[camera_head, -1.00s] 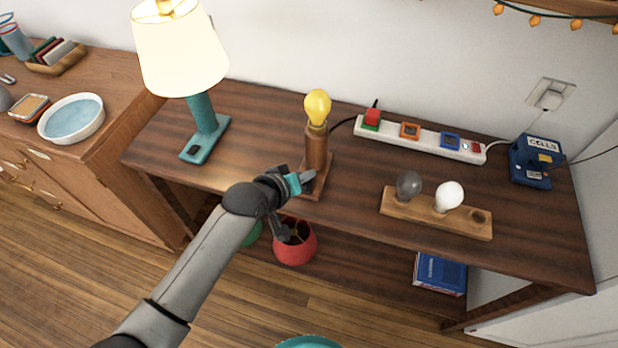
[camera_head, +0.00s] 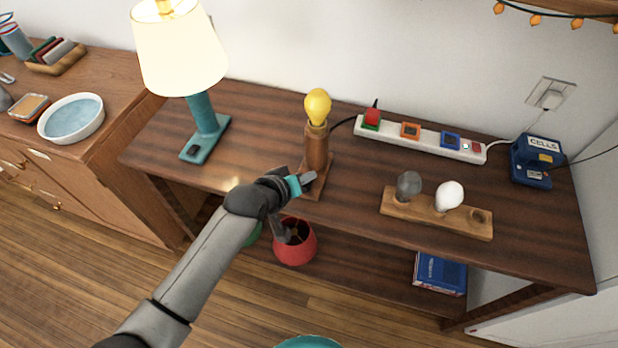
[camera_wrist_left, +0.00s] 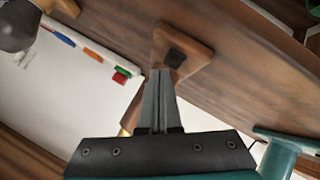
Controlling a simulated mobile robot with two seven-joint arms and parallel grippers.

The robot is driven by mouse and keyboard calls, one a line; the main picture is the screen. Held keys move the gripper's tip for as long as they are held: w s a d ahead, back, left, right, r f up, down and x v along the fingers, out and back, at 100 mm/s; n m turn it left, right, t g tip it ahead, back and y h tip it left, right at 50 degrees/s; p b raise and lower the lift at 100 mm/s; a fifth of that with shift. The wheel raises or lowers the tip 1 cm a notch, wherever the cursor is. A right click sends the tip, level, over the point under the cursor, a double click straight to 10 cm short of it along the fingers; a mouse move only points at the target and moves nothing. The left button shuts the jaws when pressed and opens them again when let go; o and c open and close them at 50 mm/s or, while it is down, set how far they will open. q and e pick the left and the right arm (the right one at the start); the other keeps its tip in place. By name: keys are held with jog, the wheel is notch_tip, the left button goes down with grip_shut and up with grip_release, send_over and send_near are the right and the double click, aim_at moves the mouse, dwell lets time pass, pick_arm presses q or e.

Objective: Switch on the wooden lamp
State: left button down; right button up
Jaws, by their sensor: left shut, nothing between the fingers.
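The wooden lamp (camera_head: 317,150) stands upright on the dark wood table, with a bare yellow bulb (camera_head: 318,105) on top. The bulb casts no clear glow on its surroundings. My left gripper (camera_head: 309,177) is at the front of the lamp's base, its fingers shut and empty. In the left wrist view, the wooden base (camera_wrist_left: 191,48) carries a black switch (camera_wrist_left: 175,57). The shut fingertips (camera_wrist_left: 160,73) point at the base, close to the switch; I cannot tell whether they touch it. My right gripper is out of view.
A lit teal lamp (camera_head: 205,125) stands to the left. A white power strip (camera_head: 430,140) lies behind, to the right. A wooden bulb holder (camera_head: 432,212) and a blue battery box (camera_head: 531,160) stand to the right. A red shade (camera_head: 295,245) is on the lower shelf.

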pick_arm(q)
jog(key=shift+f, duration=0.35)
dwell(0.5)
dwell(0.3)
jog(key=shift+r+p, duration=0.85)
jog(key=shift+p, duration=0.1)
jog(key=r+p, duration=0.1)
jog(key=p, duration=0.1)
jog(key=r+p, duration=0.4)
jog(key=shift+s+a, duration=0.15)
jog(key=shift+s, duration=0.25)
jog(key=shift+f, duration=0.1)
